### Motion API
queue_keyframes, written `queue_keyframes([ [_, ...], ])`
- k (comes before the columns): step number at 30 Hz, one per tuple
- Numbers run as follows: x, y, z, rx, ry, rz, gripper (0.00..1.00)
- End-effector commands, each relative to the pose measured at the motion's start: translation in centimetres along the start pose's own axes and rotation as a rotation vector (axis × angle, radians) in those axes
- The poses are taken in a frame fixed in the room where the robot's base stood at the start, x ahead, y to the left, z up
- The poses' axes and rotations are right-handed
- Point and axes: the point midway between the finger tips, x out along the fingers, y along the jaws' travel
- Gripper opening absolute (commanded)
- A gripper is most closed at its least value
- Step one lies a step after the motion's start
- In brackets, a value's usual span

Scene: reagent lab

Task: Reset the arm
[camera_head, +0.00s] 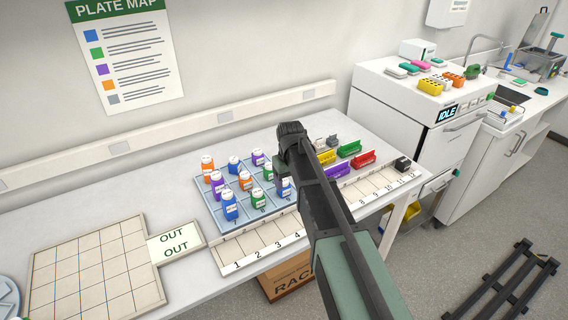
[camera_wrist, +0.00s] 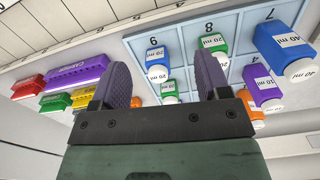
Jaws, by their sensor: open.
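My arm reaches from the lower middle of the head view up over the bench. My gripper (camera_wrist: 162,85) is open in the wrist view, its two purple-grey pads apart with nothing held between them. In the head view its far end (camera_head: 291,130) hangs over the right edge of the blue bottle grid (camera_head: 214,222). Behind the pads in the wrist view are a blue bottle (camera_wrist: 158,62) and green bottles (camera_wrist: 214,44). The arm hides part of the grid and of the numbered strip in the head view.
Colored bottles stand on the grid. A numbered strip (camera_head: 226,256) runs along the bench front. Colored racks, including a red one (camera_head: 363,159), lie right of my arm. An OUT tray (camera_head: 95,265) is at left. A white machine reading IDLE (camera_head: 446,114) stands at right.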

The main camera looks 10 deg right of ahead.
Motion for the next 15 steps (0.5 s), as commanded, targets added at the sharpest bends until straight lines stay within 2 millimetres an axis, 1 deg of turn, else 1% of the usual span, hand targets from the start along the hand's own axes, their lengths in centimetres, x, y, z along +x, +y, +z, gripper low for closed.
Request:
queue_keyframes([
  [1, 0.0, -1.6, 6.9, 0.045, -0.001, 0.0, 0.7],
  [2, 0.0, -2.3, 9.8, 0.076, -0.001, 0.0, 0.7],
  [3, 0.0, -3.1, 13.4, 0.116, -0.001, 0.0, 0.7],
  [4, 0.0, -3.7, 15.7, 0.144, 0.0, 0.001, 0.7],
  [6, 0.0, -4.6, 19.6, 0.195, 0.0, 0.001, 0.7],
  [7, 0.0, -4.8, 20.7, 0.211, 0.0, 0.001, 0.7],
  [9, 0.0, -5.1, 21.7, 0.23, 0.0, 0.001, 0.7],
  [15, 0.0, -5.0, 21.3, 0.234, -0.001, 0.001, 0.7],
])
